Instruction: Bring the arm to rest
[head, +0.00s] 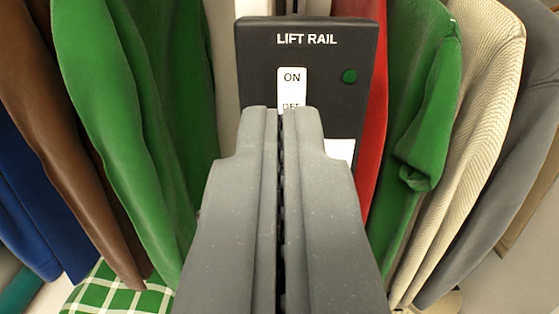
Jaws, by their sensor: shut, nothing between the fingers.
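My gripper (281,110) is in the middle of the head view, pointing away from me. Its two grey fingers are closed together with nothing between them. The fingertips overlap the lower part of a dark control box (258,60) marked LIFT RAIL. I cannot tell whether they touch it. The box has a white switch plate (291,83) with ON at the top and OFF below, the latter partly hidden by my fingertips. A round green spot (349,76) is to the right of the plate.
Garments hang close on both sides: green (110,100), brown (70,130) and blue (35,190) at the left; red (374,120), green (415,100), cream (480,90) and grey (530,110) at the right. Green checked cloth (115,295) lies low at the left.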

